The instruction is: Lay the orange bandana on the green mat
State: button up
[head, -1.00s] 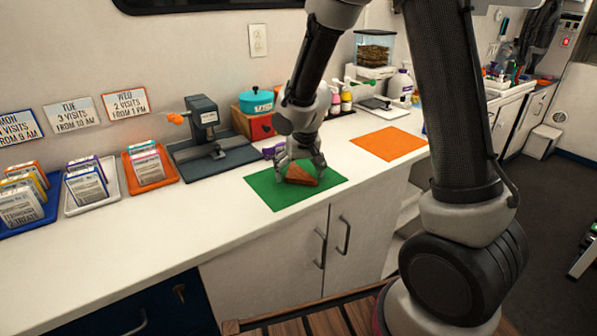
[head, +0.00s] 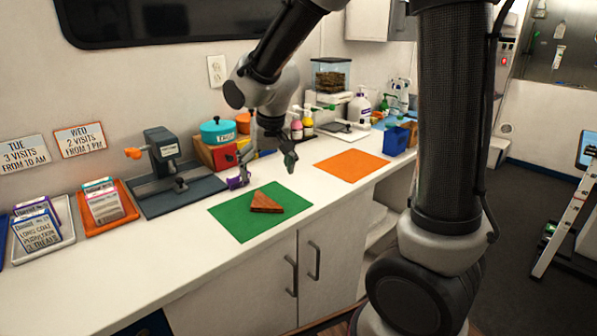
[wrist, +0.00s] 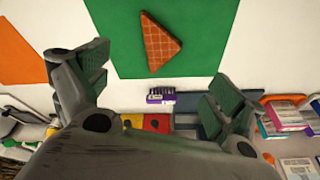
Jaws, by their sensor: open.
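The orange bandana (head: 267,203), a folded brownish-orange triangle with a checked pattern, lies flat on the green mat (head: 236,222), inside its edges. In the wrist view the bandana (wrist: 159,43) shows whole on the green mat (wrist: 200,55), with nothing touching it. My gripper (head: 265,165) is open and empty, raised above the counter toward the wall side of the mat. In the wrist view my gripper's two fingers (wrist: 157,82) are spread wide, with the bandana beyond them and apart from them.
An orange mat (head: 351,165) lies bare to the right. A dark stand (head: 165,162) and an orange tray (head: 107,213) are left; a teal pot (head: 218,131) is behind. The front counter strip is clear.

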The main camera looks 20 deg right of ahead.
jog(key=s+d+r, duration=0.8)
jog(key=s+d, duration=0.3)
jog(key=s+d+r, duration=0.1)
jog(key=s+d, duration=0.3)
jog(key=s, duration=0.9)
jog(key=shift+r+n+t, duration=0.2)
jog(key=shift+n+t, duration=0.2)
